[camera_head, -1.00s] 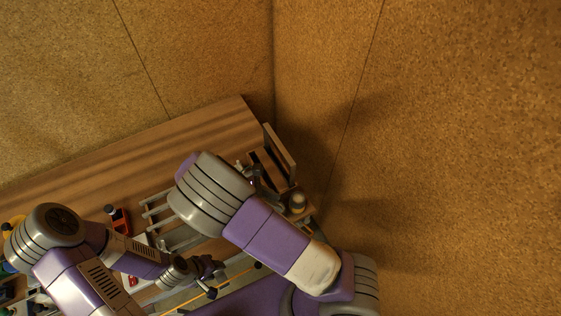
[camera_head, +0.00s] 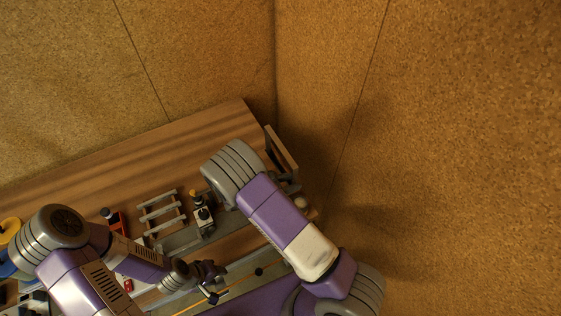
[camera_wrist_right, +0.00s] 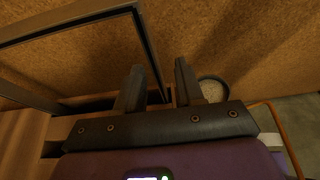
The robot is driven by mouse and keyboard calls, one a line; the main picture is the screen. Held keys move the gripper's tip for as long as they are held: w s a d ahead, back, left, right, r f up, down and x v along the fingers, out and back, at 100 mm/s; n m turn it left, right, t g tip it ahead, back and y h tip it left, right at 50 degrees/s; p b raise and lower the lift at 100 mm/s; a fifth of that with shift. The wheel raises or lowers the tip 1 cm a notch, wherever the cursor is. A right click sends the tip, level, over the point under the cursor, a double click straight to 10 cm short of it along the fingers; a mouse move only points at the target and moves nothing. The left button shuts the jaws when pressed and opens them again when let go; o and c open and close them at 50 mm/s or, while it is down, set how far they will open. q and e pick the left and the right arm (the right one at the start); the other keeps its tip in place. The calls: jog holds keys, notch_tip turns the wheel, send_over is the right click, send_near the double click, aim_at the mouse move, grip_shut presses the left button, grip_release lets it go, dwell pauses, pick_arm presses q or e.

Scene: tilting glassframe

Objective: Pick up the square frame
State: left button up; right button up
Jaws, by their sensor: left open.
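The square frame (camera_head: 281,150) stands tilted at the right end of the table in the head view, seen nearly edge-on. In the right wrist view its dark bars (camera_wrist_right: 151,50) fill the upper left, with cork wall showing through the opening. My right gripper (camera_wrist_right: 160,72) is open, and one side bar of the frame runs between its two fingers in that view. I cannot tell whether the fingers touch the bar. In the head view my right arm hides the right gripper. My left gripper (camera_head: 212,282) is open and empty over the front of the table, away from the frame.
A grey rack (camera_head: 160,212) and a small device with a yellow top (camera_head: 203,214) stand mid-table. A red item (camera_head: 117,222) is to their left. A round container (camera_wrist_right: 213,90) is right of my right fingers. Cork walls close off the back and right. The back of the table (camera_head: 150,160) is clear.

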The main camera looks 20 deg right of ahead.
jog(key=x, duration=0.3)
jog(key=shift+w+d, duration=0.15)
jog(key=shift+d, duration=0.15)
grip_shut()
jog(key=shift+r, duration=0.1)
